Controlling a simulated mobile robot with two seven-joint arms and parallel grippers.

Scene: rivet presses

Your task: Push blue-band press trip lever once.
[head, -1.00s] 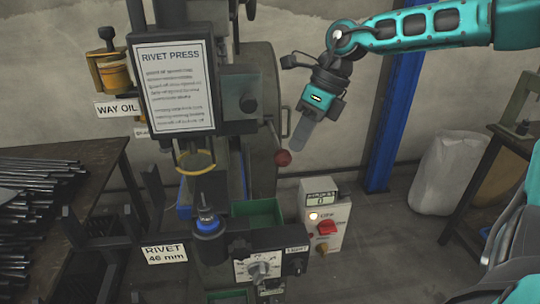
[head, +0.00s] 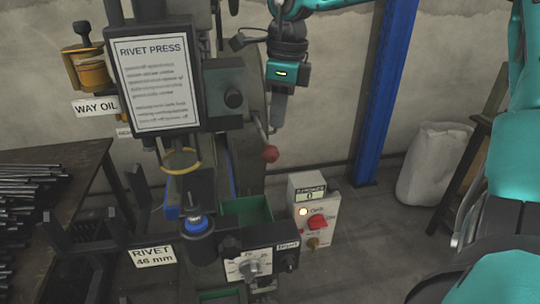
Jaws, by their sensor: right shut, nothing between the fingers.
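The rivet press (head: 225,95) stands left of centre, with a sign on its front. Its trip lever ends in a red ball knob (head: 270,154) on the right side of the press. A blue band (head: 196,223) rings the lower die, and a yellow ring (head: 181,161) hangs above it. My right gripper (head: 277,123) is shut and empty, pointing down just above the knob and slightly right of it. I cannot tell whether its tip touches the lever rod. My left gripper is not in view.
A counter box (head: 314,212) with a red switch and a lit lamp stands right of the press; its display seems to read 0. A dark table (head: 85,155) with metal rods is at left. A blue post (head: 382,95) and white sack (head: 432,165) stand behind right.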

